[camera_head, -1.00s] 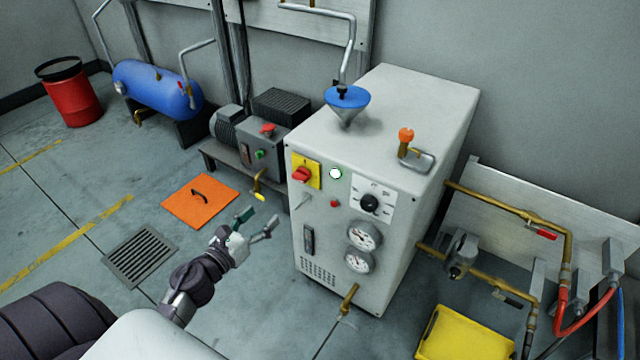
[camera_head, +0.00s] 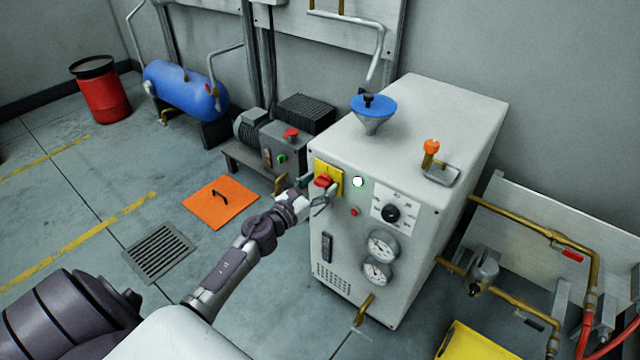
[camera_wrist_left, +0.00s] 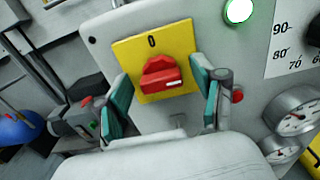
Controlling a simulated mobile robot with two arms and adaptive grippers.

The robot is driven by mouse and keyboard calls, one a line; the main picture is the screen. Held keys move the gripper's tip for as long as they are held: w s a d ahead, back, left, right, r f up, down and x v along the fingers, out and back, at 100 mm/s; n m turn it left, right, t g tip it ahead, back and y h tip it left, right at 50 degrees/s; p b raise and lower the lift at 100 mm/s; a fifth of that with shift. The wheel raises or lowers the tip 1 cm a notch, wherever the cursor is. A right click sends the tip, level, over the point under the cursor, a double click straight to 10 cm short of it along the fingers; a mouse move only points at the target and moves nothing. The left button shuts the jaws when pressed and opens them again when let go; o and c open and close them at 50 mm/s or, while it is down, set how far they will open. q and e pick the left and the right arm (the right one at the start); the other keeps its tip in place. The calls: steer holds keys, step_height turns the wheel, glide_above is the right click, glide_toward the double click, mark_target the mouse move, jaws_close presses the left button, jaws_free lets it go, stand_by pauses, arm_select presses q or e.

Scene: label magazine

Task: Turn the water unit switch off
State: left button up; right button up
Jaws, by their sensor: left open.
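The water unit is a pale grey cabinet (camera_head: 425,125) in the middle of the head view. Its switch is a red rotary knob (camera_head: 323,182) on a yellow plate (camera_head: 335,171) at the upper left of the front panel. In the left wrist view the red knob (camera_wrist_left: 162,76) sits on the yellow plate (camera_wrist_left: 180,40), with a "0" above it. My left gripper (camera_head: 304,191) is open in front of the switch. In the wrist view its teal-padded fingers (camera_wrist_left: 163,98) stand either side of the knob, apart from it. My right gripper is not in view.
A lit round lamp (camera_head: 358,182), a small red button (camera_head: 354,212), a black dial (camera_head: 391,214) and two gauges (camera_head: 380,258) are on the same panel. A grey motor unit (camera_head: 285,150) stands left of the cabinet. An orange floor plate (camera_head: 220,205) lies nearby.

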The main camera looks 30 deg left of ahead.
arm_select(q)
steer(key=shift+w, duration=0.25)
steer(key=c, duration=1.2)
steer(key=shift+o, duration=0.2)
